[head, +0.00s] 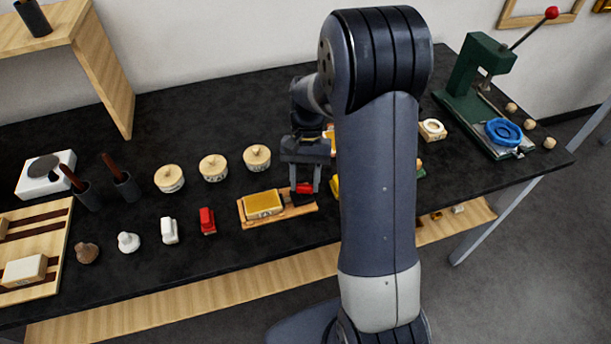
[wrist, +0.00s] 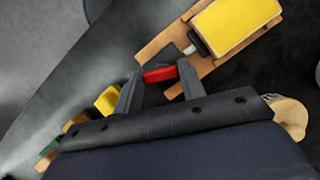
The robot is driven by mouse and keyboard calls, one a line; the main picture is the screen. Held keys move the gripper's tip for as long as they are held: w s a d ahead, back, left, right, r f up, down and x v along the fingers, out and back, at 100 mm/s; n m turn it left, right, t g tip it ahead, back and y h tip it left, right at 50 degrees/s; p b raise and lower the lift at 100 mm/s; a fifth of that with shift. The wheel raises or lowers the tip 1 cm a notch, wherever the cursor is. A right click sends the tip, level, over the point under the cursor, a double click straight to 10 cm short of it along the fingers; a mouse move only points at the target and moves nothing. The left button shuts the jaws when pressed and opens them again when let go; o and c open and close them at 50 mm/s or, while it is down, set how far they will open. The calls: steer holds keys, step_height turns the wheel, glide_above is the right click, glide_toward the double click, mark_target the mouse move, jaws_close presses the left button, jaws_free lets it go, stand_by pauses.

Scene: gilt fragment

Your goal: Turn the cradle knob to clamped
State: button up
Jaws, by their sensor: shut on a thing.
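The wooden cradle (head: 243,213) lies on the dark bench with a yellow block (head: 264,204) in it. The cradle (wrist: 158,48) and the yellow block (wrist: 232,25) also show in the wrist view. A red knob (head: 304,188) is at the cradle's right end. My gripper (head: 305,191) points down over that end. In the wrist view my gripper (wrist: 160,77) is shut on the red knob (wrist: 160,74), one finger on each side of it. A small dark pad with a pale rod (wrist: 190,49) sits against the block's end. The knob's exact setting cannot be read.
Left of the cradle stand a red stamp-like piece (head: 207,221), a white one (head: 169,231) and lidded round pots (head: 257,157). A green press (head: 478,85) stands at the far right. My arm hides part of the bench right of the cradle.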

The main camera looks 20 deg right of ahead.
steer(key=shift+a+n+h+p, duration=0.15)
steer(key=shift+n+h, duration=0.3)
steer(key=shift+n, duration=0.65)
steer(key=shift+n+h+p, duration=0.2)
steer(key=shift+n+h, duration=0.25)
steer(key=shift+n, duration=0.65)
steer(key=shift+w, duration=0.1)
steer(key=o, duration=1)
steer(key=shift+r, duration=0.1)
steer(key=v, duration=1)
steer(key=shift+w+r, duration=0.25)
